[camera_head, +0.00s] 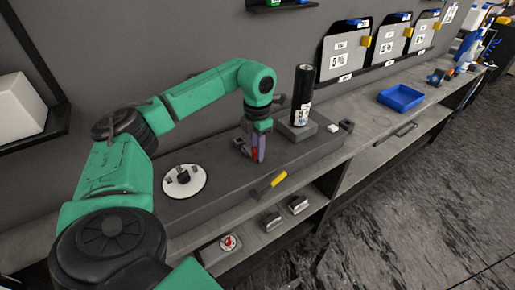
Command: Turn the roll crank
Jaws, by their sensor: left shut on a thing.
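The roll (303,88), a black upright cylinder with a white printed label low on its side, stands on a dark block at the back of the bench. A small dark part sticks out on its left; I cannot tell whether it is the crank. My left gripper (256,150) points down over the bench, left of the roll and apart from it. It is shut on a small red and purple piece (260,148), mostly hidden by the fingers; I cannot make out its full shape. My right gripper is not in view.
A white disc (184,182) with dark parts lies on the dark bench (220,190) to the left. A yellow-handled tool (271,184) lies at its front edge. Small blocks (298,204) sit on the shelf below. A blue tray (401,97) stands right. Panels hang behind.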

